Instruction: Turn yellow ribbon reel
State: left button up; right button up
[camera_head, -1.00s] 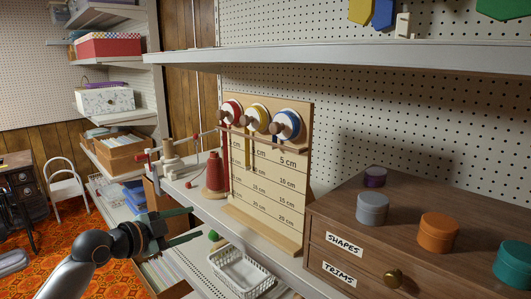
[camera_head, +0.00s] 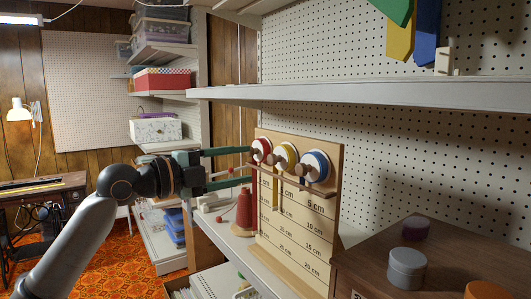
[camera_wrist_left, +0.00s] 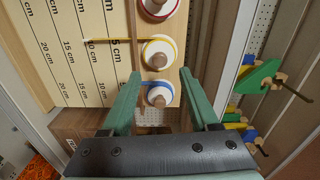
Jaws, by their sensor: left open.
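The yellow ribbon reel (camera_head: 285,156) is the middle one of three on an upright wooden board (camera_head: 300,225), with a wooden knob at its centre. Its yellow ribbon hangs down the board. The red reel (camera_head: 261,149) is left of it and the blue reel (camera_head: 314,166) right. My left gripper (camera_head: 248,165) is open and empty, at reel height by the board's left side. In the left wrist view its fingers (camera_wrist_left: 160,73) point towards the board. The yellow reel (camera_wrist_left: 160,53) appears just beyond the fingertips, and the blue reel (camera_wrist_left: 158,95) appears between the fingers.
A red thread cone (camera_head: 244,210) stands left of the board. A shelf (camera_head: 350,93) runs above it. A wooden drawer cabinet (camera_head: 370,265) with round tins is at the lower right. Coloured shapes (camera_wrist_left: 250,85) hang at the right in the wrist view.

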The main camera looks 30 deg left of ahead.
aim_at(269, 160)
pick_arm(q)
jog(key=p+x, duration=0.2)
jog(key=x, duration=0.3)
jog(key=shift+w+d+r, duration=0.1)
jog(key=shift+w+r, duration=0.05)
jog(key=shift+w, duration=0.15)
jog(key=shift+w+d+p, duration=0.2)
jog(key=shift+w+p, duration=0.15)
jog(key=shift+w, duration=0.15)
pick_arm(e)
jog(key=shift+s+d+r+h, duration=0.15)
jog(key=shift+s+d+r, duration=0.15)
jog(key=shift+r, duration=0.2)
jog(key=shift+s+d+r+h, duration=0.15)
jog(key=shift+d+r, duration=0.25)
jog(key=shift+r, duration=0.05)
pick_arm(q)
grip_shut()
pick_arm(e)
jog(key=shift+w, duration=0.1)
